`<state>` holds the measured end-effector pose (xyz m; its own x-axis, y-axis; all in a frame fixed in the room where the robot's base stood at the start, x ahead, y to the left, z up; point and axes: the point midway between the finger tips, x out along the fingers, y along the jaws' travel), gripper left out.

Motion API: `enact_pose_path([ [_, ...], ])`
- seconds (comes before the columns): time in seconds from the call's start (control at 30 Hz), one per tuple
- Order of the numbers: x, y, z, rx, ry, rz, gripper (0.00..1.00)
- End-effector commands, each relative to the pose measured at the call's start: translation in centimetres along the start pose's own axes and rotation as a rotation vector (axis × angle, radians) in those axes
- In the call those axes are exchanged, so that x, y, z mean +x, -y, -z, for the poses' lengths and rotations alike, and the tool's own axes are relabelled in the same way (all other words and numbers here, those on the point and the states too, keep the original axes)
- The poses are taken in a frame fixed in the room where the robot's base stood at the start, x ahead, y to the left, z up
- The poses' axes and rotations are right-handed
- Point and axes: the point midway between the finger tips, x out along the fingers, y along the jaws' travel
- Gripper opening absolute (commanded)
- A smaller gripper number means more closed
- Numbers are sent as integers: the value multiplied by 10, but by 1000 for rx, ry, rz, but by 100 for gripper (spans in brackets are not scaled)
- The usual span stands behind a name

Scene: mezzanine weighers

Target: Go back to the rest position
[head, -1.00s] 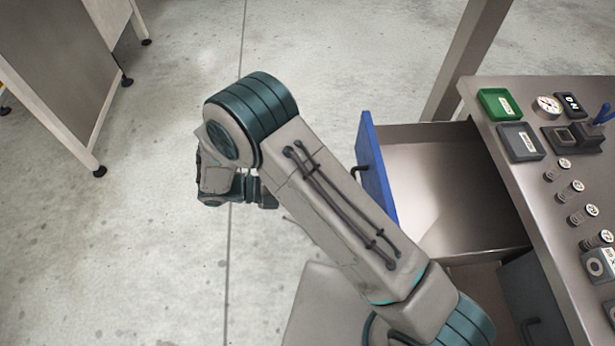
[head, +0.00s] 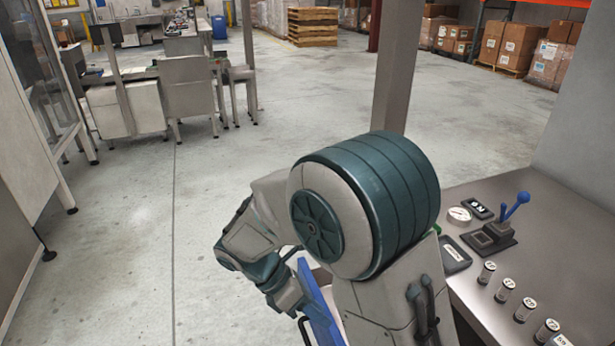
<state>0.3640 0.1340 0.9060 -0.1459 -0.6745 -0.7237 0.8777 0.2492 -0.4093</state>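My arm fills the lower middle of the head view, its large teal joint raised in front of the bench. The wrist end of the arm hangs down at the left of that joint, just beyond a blue drawer front (head: 318,308). My gripper's fingers cannot be made out; they are out of sight behind or below the wrist. The drawer stands out from the metal bench (head: 500,222), and most of it is hidden behind my arm.
The bench top carries a blue-handled lever (head: 513,210), a dial gauge (head: 459,214), a dark block (head: 455,254) and several small cylinders. A metal post (head: 396,75) stands behind my arm. Cabinets line the left. Open concrete floor (head: 240,150) lies between. Pallets and boxes stand far back.

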Motion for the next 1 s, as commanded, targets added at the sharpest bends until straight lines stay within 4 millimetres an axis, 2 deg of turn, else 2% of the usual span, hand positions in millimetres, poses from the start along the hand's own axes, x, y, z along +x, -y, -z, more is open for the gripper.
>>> enact_pose_path([
  [0.03,0,10,-15,108,-59,-11,31],
  [0.1,2,21,-30,262,-139,-19,31],
  [0.4,9,72,-81,939,-476,-17,31],
  [0.7,15,119,-113,1605,-808,39,31],
  [0.83,17,132,-121,1813,-920,66,31],
  [1.0,18,139,-125,1948,-995,89,31],
])
